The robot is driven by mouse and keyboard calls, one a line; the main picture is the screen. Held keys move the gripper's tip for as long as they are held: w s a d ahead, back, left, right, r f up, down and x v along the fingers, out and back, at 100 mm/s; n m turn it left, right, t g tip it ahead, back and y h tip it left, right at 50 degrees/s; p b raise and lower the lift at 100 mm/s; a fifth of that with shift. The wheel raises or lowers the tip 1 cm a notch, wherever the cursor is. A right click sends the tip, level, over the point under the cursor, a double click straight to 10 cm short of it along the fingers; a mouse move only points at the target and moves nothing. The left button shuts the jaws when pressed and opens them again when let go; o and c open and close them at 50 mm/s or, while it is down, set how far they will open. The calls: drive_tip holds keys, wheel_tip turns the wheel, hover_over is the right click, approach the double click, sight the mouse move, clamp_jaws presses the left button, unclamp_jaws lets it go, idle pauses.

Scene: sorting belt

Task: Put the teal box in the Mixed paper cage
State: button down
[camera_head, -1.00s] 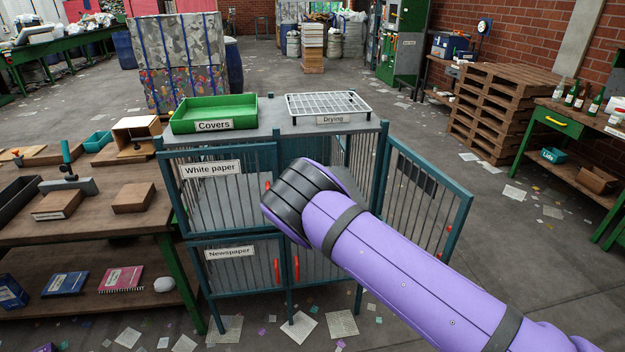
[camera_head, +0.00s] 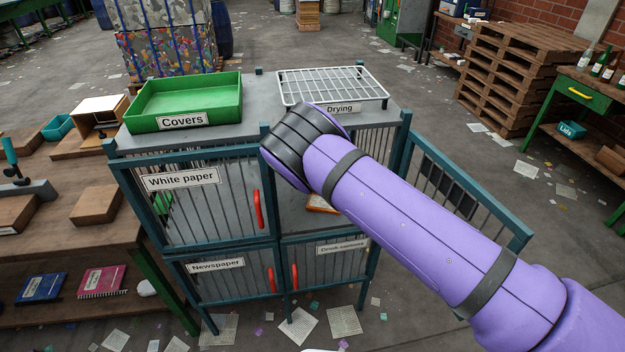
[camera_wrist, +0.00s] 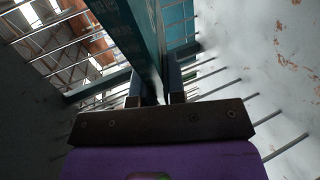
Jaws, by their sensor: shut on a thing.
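In the wrist view, my gripper (camera_wrist: 155,92) is shut, its dark fingers a little apart with a narrow teal piece between them. In the head view my purple arm reaches over the upper right compartment of the cage stand (camera_head: 275,240); my gripper and the box are hidden there. That compartment's barred door (camera_head: 475,190) stands open to the right. No Mixed paper label is readable.
A green Covers tray (camera_head: 185,100) and a white Drying rack (camera_head: 330,85) sit on top. The White paper door (camera_head: 215,205) and two lower doors are shut. A workbench (camera_head: 70,235) stands left. An orange-edged item (camera_head: 320,204) shows inside the upper right compartment.

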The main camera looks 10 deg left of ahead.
drive_tip(key=shift+f, duration=4.55)
drive_tip(key=c, duration=1.4)
unclamp_jaws()
drive_tip(key=shift+o, duration=0.2)
drive_tip(key=shift+s, duration=0.15)
drive_tip(key=shift+v, duration=3.95)
drive_tip(key=shift+r, duration=0.1)
